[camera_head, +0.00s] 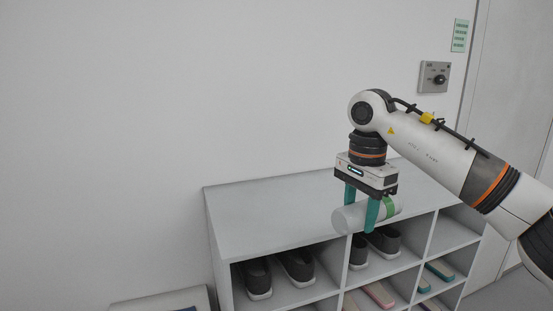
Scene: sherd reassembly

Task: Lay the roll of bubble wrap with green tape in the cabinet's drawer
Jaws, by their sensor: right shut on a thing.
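The roll of bubble wrap (350,218) is a pale whitish cylinder with a band of green tape (389,206) near its right end. My right gripper (362,219) points down with its teal fingers on either side of the roll and is shut on it. The roll lies roughly level, held at the front edge of a grey shelf unit's top; I cannot tell whether it touches the top. My left gripper is not in view. No cabinet drawer can be made out in this view.
The grey shelf unit (262,222) has open cubbies holding dark shoes (296,266) and slippers (379,294). Its top is bare left of the roll. A pale wall stands behind, with a switch panel (433,77) and a green notice (460,36). A low grey surface (160,303) shows at lower left.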

